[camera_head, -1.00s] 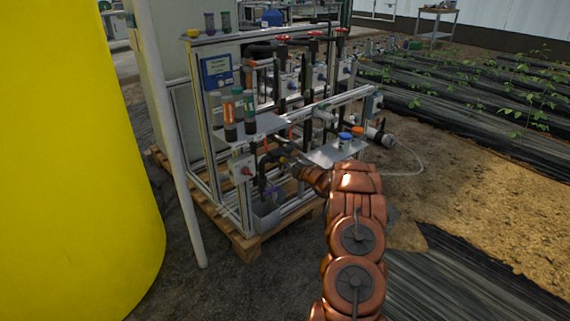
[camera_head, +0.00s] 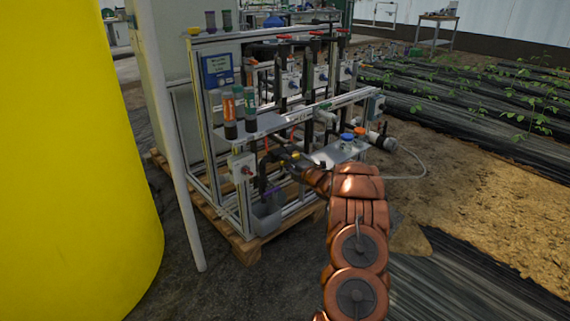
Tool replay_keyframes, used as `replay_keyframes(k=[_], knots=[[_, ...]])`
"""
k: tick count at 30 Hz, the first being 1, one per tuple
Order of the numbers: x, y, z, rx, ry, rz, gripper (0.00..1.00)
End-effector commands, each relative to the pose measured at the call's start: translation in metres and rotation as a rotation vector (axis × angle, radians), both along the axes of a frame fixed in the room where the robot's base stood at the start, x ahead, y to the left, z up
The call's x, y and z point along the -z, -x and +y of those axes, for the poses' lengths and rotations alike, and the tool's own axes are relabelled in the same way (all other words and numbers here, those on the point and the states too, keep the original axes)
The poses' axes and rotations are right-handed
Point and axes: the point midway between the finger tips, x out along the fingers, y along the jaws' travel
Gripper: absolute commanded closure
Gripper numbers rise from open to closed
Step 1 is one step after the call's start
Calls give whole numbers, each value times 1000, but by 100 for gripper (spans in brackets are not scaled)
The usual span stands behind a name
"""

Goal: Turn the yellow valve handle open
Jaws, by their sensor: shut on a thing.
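My copper-coloured arm reaches from the lower right into the front of the skid. My dark gripper (camera_head: 281,151) is at its end, among the black pipework at the skid's near end. A small yellow patch, which looks like the yellow valve handle (camera_head: 295,155), shows right at the gripper. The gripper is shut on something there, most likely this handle. The fingertips are small and dark against the black pipes, so the exact grip and the handle's angle cannot be made out.
The skid's aluminium frame (camera_head: 216,170) stands on a wooden pallet (camera_head: 243,247). A large yellow tank (camera_head: 70,170) and white post (camera_head: 170,130) stand at left.

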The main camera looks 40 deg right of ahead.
Motion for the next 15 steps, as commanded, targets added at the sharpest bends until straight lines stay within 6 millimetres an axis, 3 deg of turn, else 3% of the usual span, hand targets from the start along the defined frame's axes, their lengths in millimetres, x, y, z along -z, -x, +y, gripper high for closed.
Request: replay_keyframes(k=[7, 8, 15], knots=[[-1, -1, 1, -3, 2, -1, 100], [-1, -1, 1, -3, 2, -1, 79], [0, 0, 0, 0, 0, 0, 56]])
